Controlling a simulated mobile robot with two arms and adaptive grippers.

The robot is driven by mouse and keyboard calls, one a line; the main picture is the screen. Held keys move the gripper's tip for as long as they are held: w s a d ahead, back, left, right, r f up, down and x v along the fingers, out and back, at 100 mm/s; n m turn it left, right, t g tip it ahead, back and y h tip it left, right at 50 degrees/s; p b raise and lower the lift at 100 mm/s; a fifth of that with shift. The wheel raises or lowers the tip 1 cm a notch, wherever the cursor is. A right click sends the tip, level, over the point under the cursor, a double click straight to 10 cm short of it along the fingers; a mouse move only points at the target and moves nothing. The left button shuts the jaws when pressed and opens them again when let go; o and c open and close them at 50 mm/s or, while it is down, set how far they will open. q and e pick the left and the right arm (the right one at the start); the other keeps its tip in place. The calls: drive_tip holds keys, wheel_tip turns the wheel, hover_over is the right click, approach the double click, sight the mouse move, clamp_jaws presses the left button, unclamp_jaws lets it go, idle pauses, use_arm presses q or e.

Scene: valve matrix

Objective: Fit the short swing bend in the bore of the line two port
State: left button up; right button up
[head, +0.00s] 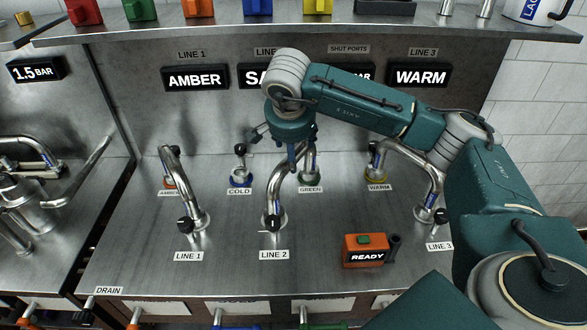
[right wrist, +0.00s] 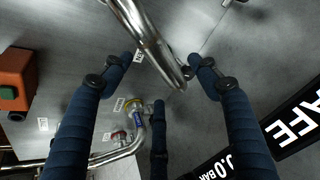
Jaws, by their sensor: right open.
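A bent steel pipe (head: 288,184), the bend at line two, rises from the LINE 2 port (head: 273,222) towards the GREEN port (head: 310,176). The frames do not show whether its lower end is seated in the bore. My right gripper (head: 286,150) hangs above the upper part of this bend, fingers pointing down. In the right wrist view its fingers (right wrist: 160,72) are spread and empty, and the bend (right wrist: 150,35) shows beyond and between them. I cannot tell whether any finger touches it. My left gripper is not in view.
Bends stand at LINE 1 (head: 178,180) and LINE 3 (head: 415,165). The COLD port (head: 241,178) has a blue ring and an upright black-tipped fitting. An orange READY box (head: 364,251) sits front right. A shelf (head: 240,27) runs along the back. The bench front is mostly clear.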

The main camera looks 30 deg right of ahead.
drive_tip(key=p+x, duration=0.2)
drive_tip(key=x, duration=0.1)
drive_tip(key=shift+d+f, duration=0.1)
drive_tip(key=shift+f, duration=0.35)
drive_tip(key=shift+w+d+f, duration=0.15)
drive_tip(key=shift+w+f, duration=0.05)
drive_tip(key=shift+f, duration=0.1)
clamp_jaws()
drive_tip(key=shift+r, duration=0.15)
